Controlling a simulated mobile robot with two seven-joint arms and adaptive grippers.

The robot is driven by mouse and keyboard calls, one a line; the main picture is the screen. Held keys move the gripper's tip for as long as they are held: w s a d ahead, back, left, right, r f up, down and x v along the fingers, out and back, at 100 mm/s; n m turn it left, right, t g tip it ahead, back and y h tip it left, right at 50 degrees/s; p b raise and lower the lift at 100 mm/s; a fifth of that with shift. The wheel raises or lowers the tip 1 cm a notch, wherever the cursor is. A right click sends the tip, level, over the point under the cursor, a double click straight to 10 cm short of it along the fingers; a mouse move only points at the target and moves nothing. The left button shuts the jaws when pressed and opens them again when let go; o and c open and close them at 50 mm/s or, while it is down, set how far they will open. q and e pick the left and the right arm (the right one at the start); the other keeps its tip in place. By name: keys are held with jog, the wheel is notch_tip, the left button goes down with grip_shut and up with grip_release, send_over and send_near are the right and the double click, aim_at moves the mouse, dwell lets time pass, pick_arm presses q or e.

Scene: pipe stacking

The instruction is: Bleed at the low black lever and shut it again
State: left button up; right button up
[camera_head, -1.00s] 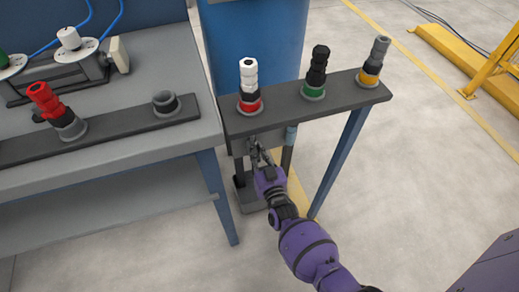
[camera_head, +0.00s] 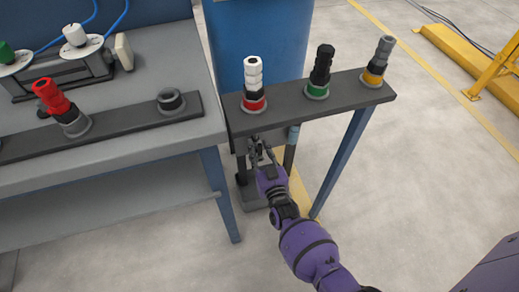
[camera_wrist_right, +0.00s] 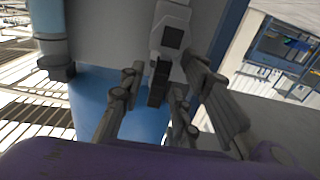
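The low black lever (camera_wrist_right: 158,86) hangs from a grey valve body (camera_wrist_right: 172,36) in the right wrist view. In the head view it sits under the narrow dark shelf and cannot be made out. My right gripper (camera_head: 262,148) is under the front left part of that shelf. In the right wrist view its fingers (camera_wrist_right: 157,100) stand apart on either side of the lever, with gaps showing on both sides. My left gripper is not in view.
The narrow shelf (camera_head: 285,112) above my right gripper carries stacked fittings: white on red (camera_head: 253,82), black on green (camera_head: 320,72) and grey on yellow (camera_head: 378,62). A blue drum (camera_head: 255,35) stands behind. The workbench (camera_head: 170,60) is to the left.

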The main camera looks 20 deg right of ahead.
jog(key=s, duration=1.2)
jog(key=shift+d, duration=0.2)
